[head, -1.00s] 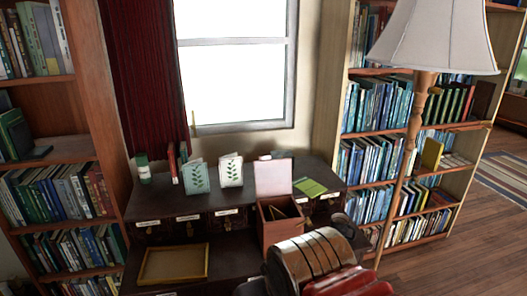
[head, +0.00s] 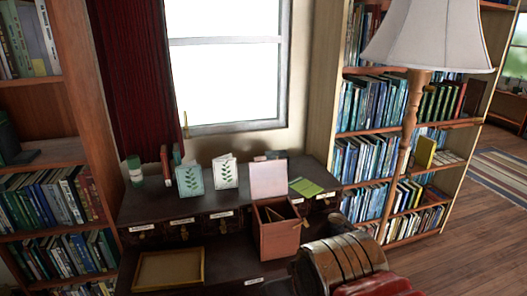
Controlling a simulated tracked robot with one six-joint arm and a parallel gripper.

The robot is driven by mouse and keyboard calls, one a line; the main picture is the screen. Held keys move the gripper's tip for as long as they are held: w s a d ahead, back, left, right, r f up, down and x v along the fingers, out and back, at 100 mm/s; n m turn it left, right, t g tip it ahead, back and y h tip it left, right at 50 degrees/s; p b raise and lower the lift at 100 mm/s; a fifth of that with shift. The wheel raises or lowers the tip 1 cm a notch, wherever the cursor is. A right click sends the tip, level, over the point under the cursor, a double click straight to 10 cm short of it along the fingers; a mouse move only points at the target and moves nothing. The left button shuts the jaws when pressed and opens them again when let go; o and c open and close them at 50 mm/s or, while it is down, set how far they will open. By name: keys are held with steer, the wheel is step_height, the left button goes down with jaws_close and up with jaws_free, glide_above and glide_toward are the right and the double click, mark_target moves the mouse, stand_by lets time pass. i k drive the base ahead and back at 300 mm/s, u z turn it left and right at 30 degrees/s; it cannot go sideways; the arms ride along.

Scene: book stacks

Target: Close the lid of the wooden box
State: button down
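The wooden box (head: 279,238) stands on the dark desk, right of the middle in the head view. It is reddish brown and open at the top. Its lid (head: 268,180) is raised about upright at the back, with its paler pinkish inner face showing. Something thin and light-coloured shows inside the box; I cannot tell what. My gripper's fingers do not show.
On the desk (head: 228,262) lie an empty wooden tray (head: 168,269) at left and green papers (head: 311,188) right of the lid. Leaf-patterned cards (head: 190,180) stand behind. A floor lamp (head: 415,110) and bookshelf (head: 350,170) are at right. Open floor lies beyond.

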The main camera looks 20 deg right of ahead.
mark_target(268, 179)
steer(key=i, duration=0.95)
